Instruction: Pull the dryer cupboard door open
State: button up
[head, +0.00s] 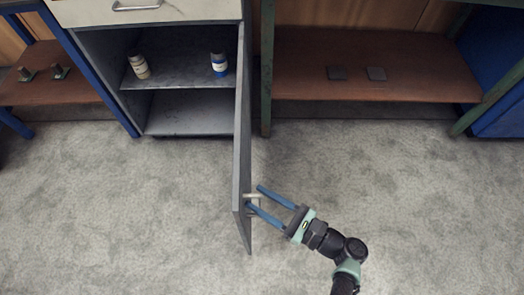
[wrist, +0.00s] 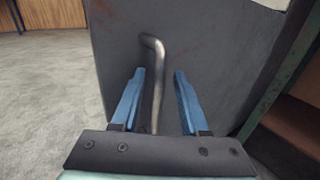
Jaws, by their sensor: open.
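The grey cupboard door (head: 243,140) stands wide open in the head view, swung out toward me and seen nearly edge-on. Its outer face (wrist: 210,50) fills the middle of the wrist view. The metal bar handle (head: 252,199) is on that face near the door's free edge. In the wrist view the handle (wrist: 154,75) lies between my two blue fingers, closer to the left one. My gripper (head: 256,197) is open around the handle, with a gap to the right finger. Whether the left finger touches the handle I cannot tell.
Inside the cupboard a shelf (head: 180,92) holds a yellow-labelled jar (head: 139,67) and a blue-labelled jar (head: 219,64). A drawer (head: 150,10) is above. A bench with a brown lower shelf (head: 420,75) stands right of the door. The grey floor (head: 130,220) is clear.

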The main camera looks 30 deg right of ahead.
jog(key=shift+d, duration=0.1)
dwell(0.3)
jog(key=v, duration=1.2)
jog(key=shift+s+d+b, duration=0.15)
jog(key=shift+s+b, duration=0.25)
jog(key=shift+b, duration=0.05)
